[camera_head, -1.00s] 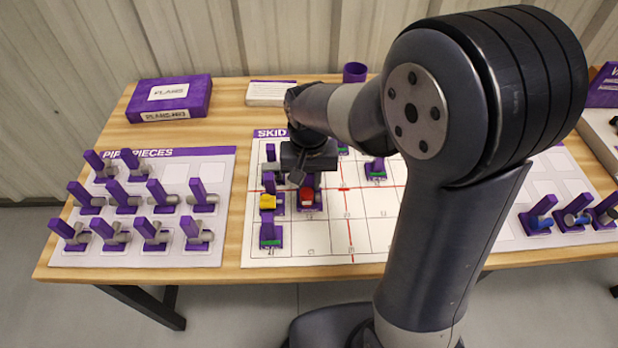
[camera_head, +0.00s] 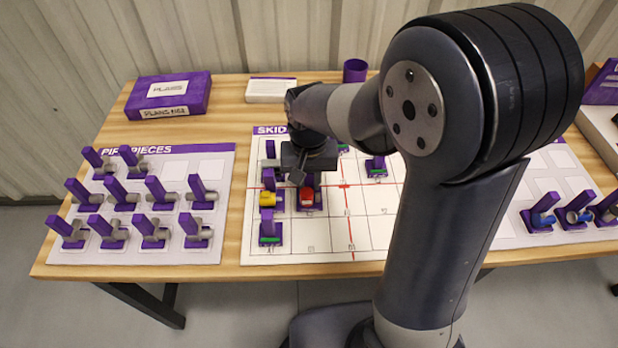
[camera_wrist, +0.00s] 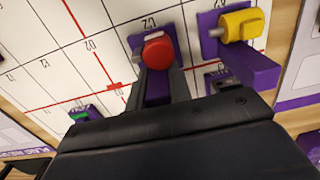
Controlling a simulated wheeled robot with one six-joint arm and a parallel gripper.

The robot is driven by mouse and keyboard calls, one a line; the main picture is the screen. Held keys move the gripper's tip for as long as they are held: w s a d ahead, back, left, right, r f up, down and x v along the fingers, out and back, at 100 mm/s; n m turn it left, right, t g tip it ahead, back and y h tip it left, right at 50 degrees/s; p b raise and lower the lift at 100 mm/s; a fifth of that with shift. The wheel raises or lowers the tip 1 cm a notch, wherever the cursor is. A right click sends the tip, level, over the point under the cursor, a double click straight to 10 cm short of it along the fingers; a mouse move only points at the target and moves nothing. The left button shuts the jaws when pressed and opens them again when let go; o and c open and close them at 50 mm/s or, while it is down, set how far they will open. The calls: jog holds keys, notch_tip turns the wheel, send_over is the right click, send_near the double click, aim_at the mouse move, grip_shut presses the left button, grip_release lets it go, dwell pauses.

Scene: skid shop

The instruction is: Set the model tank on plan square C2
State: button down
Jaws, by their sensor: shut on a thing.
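A red-ended piece on a purple base, which I take for the model tank (camera_head: 306,196), is under my gripper (camera_head: 308,178) in the head view. In the wrist view the red end (camera_wrist: 158,49) shows just beyond my gripper (camera_wrist: 163,86), whose fingers are shut on the piece's purple upright. The piece is at the second column from the left of the skid plan (camera_head: 374,232), beside a yellow piece (camera_head: 267,198). I cannot tell whether its base touches the board.
A green-marked piece (camera_head: 270,230) stands in the front left of the plan, another (camera_head: 376,167) farther back. Grey pipe pieces stand on a sheet (camera_head: 135,256) at left. Blue-ended pieces (camera_head: 540,215) stand at right. Squares right of the held piece look clear; my arm hides some.

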jog(key=shift+f, duration=0.15)
jog(key=c, duration=1.2)
grip_release()
jog(key=shift+r, duration=0.25)
jog(key=shift+r+p, duration=0.45)
jog(key=shift+p, duration=0.1)
jog(key=shift+r+p, duration=2.95)
jog(key=shift+r, duration=0.5)
